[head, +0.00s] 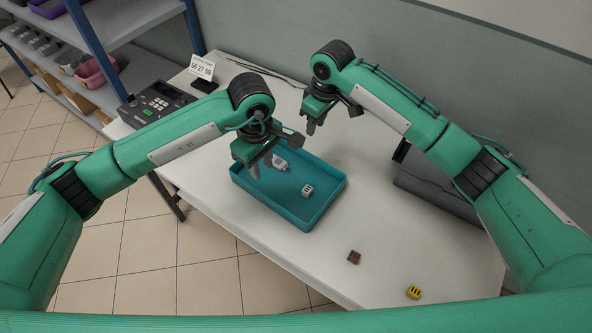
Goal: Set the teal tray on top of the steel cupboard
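The teal tray (318,217) lies flat on the white table. A white block (307,190) and a white fitting (280,164) lie in it. My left gripper (262,168) points down over the tray's far left part, with its fingers apart; I cannot tell whether they touch the tray. My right gripper (313,126) hangs beyond the tray's far edge, apart from it; its finger gap is not clear. No steel cupboard can be made out in this view.
A brown block (354,257) and a yellow block (413,292) lie on the white table (300,262) near its front edge. A dark device (158,103) and a number card (202,68) stand at the far left. A dark grey case (437,192) lies right. Shelving (122,28) stands left.

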